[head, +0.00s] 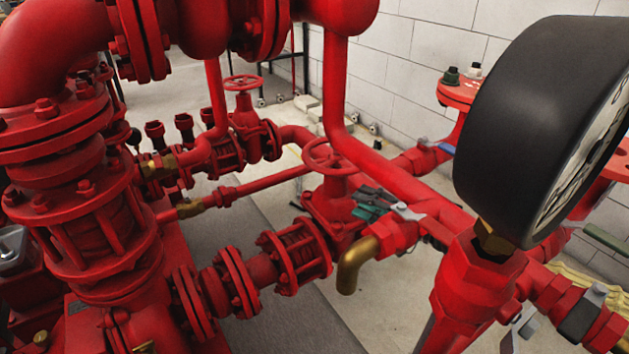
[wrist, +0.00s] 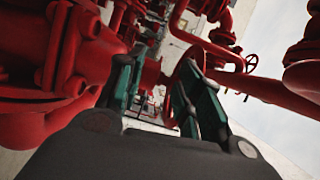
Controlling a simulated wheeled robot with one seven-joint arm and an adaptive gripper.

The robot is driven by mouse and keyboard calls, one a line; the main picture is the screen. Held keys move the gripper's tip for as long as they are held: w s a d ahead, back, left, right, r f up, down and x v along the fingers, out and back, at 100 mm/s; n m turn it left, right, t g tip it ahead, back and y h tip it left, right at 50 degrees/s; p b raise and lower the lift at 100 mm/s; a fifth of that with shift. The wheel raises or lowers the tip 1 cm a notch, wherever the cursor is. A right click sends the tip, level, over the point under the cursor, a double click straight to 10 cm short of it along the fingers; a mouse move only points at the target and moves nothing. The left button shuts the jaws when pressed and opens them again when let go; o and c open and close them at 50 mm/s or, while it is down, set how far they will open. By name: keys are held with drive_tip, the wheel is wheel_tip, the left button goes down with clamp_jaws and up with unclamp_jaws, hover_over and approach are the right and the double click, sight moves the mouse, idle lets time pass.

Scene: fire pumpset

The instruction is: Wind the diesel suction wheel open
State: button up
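A red handwheel (head: 330,156) sits on a red valve near the middle of the head view. A second, smaller-looking red handwheel (head: 243,83) stands farther back to the left. No label shows which is the diesel suction wheel. My gripper (head: 372,203), with teal and grey fingers, is just right of and below the nearer wheel in the head view, partly hidden by pipework. In the wrist view my gripper (wrist: 163,90) has its two fingers well apart. A red wheel (wrist: 184,75) shows edge-on close by the right finger and partly behind it; I cannot tell whether they touch.
A large black-cased gauge (head: 535,125) blocks much of the right foreground. A brass elbow (head: 355,265) and a red pipe (head: 385,180) lie close to my gripper. Flanged red pipes (head: 100,235) crowd the left. A white block wall (head: 420,60) stands behind.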

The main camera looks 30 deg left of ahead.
sight(337, 156)
wheel_tip(337, 156, up, 5)
drive_tip(key=y+b, duration=0.2)
drive_tip(key=a+b, duration=0.3)
drive_tip(key=a, duration=0.8)
drive_tip(key=shift+w+r+g+b, duration=0.3)
drive_tip(key=shift+w+r, duration=0.15)
